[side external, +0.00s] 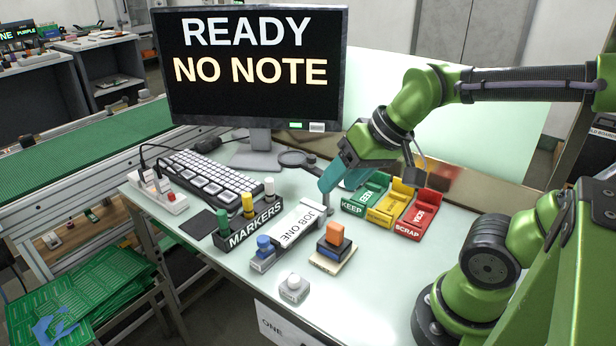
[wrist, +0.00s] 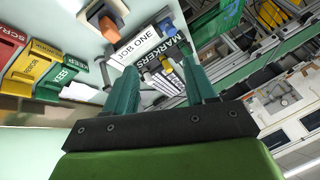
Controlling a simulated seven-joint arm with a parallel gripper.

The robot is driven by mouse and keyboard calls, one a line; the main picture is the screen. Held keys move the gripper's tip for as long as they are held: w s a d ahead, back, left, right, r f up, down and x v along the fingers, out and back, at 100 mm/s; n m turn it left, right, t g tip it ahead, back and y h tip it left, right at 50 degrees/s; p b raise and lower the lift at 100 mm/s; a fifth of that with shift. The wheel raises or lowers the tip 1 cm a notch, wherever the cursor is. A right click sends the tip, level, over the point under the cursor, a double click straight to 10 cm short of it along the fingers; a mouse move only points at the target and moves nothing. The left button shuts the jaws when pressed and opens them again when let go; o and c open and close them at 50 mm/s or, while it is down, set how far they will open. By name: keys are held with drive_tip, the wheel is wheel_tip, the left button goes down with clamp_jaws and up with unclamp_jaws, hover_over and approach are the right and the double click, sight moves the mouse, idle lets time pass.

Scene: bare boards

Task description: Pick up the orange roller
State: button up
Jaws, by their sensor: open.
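The orange roller (side external: 334,233) appears as a small orange block on a dark base, on top of a small stack with a pale bottom layer (side external: 326,265). It also shows at the upper left of the wrist view (wrist: 109,28), outside the space between my fingers. My gripper (side external: 324,188), with teal fingers, is above the table, behind the roller and apart from it. In the wrist view the fingers (wrist: 160,68) are spread with nothing held between them.
A white JOB ONE box (side external: 302,226) and the MARKERS rack (side external: 254,226) stand left of the roller. Green, yellow and red trays (side external: 393,205) are to the right. A white-knobbed block (side external: 293,288) sits in front. A monitor (side external: 255,70) and keypad (side external: 212,178) stand behind. Table right of the roller is clear.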

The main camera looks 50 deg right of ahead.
sight(336, 226)
drive_tip(key=w+d+f+n+g+h, duration=0.2)
drive_tip(key=w+d+n+g, duration=0.2)
drive_tip(key=w+d+g, duration=0.15)
drive_tip(key=shift+g, duration=0.35)
drive_tip(key=f, duration=1)
drive_tip(key=shift+s+d+f, duration=0.3)
drive_tip(key=shift+s+d, duration=0.1)
drive_tip(key=shift+s+a+f, duration=0.1)
drive_tip(key=shift+a+f, duration=0.1)
drive_tip(key=shift+f, duration=1.15)
drive_tip(key=shift+s+a+f, duration=0.1)
drive_tip(key=shift+a+f, duration=0.05)
drive_tip(key=shift+f, duration=1.2)
clamp_jaws()
